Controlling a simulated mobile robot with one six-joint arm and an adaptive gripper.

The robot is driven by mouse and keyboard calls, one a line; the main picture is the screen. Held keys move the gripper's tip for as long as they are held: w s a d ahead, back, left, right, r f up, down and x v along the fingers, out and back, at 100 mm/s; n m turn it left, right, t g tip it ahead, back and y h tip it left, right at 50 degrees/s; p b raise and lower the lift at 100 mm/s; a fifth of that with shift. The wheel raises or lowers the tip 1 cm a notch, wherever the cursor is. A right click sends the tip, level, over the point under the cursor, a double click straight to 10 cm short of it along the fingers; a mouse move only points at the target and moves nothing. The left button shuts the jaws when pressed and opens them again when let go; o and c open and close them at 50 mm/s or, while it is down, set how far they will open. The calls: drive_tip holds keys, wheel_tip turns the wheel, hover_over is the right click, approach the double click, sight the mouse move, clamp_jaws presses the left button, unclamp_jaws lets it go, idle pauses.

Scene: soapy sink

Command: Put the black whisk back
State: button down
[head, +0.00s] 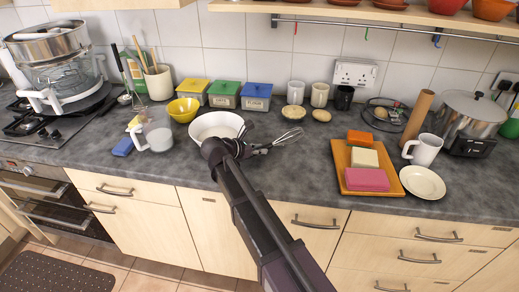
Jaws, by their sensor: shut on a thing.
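My gripper (258,149) is over the counter just right of the white bowl, at the end of my dark arm, which reaches up from the bottom of the view. It is shut on the whisk; the wire head (289,137) sticks out to the right, roughly level. The whisk's handle is mostly hidden by the gripper, so its colour is hard to tell. A rail (400,29) under the shelf carries small red (295,27), green (367,34) and blue (436,40) hooks.
A white bowl (205,124) stands left of my gripper. Lidded tubs (225,95), cups (297,92) and a utensil crock (158,83) line the back. An orange tray (397,185) with coloured blocks, a mug (424,149) and a plate (422,181) stand right. Counter right of the whisk is partly clear.

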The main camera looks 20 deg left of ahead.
drive_tip(key=shift+f+b, duration=0.55)
drive_tip(key=shift+c, duration=2.2)
unclamp_jaws()
drive_tip(key=shift+r, duration=0.15)
